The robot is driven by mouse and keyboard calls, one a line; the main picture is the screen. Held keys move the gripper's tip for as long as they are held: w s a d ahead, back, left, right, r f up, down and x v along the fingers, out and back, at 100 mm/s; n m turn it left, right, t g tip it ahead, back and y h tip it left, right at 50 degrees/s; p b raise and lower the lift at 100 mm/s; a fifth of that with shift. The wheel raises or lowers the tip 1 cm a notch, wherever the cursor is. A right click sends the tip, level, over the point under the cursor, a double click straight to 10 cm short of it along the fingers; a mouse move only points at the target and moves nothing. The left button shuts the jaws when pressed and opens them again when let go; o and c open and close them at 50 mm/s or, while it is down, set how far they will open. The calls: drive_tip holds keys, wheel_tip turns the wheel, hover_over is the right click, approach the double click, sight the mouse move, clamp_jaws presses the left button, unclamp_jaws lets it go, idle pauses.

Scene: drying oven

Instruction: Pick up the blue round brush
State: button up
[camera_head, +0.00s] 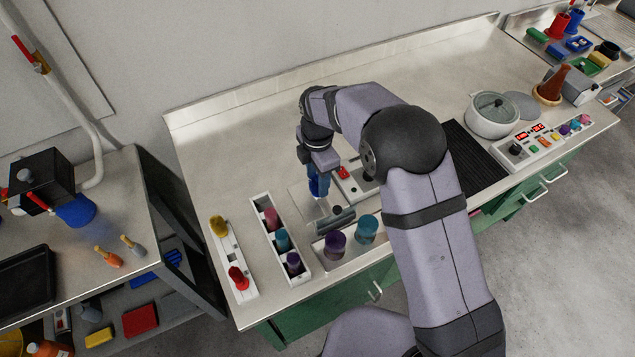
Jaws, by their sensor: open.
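My gripper (319,190) points down over the middle of the bench, behind the purple and teal round items. It is open. Blue shows at its tip; I cannot tell whether this is its fingers or a blue thing between them. No blue round brush can be made out for certain. A teal-blue round piece (282,240) stands in the middle of a white rack (259,204), between a pink piece (271,217) and a purple one (293,262). A larger teal round item (367,228) stands beside a purple one (335,243) near the bench front. My arm hides part of the bench.
A white strip (231,255) with yellow and red knobs lies at the left. A pot (492,115) stands right of my arm. The back left bench is clear.

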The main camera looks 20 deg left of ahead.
drive_tip(key=shift+f, duration=0.8)
clamp_jaws()
drive_tip(key=shift+r, duration=0.1)
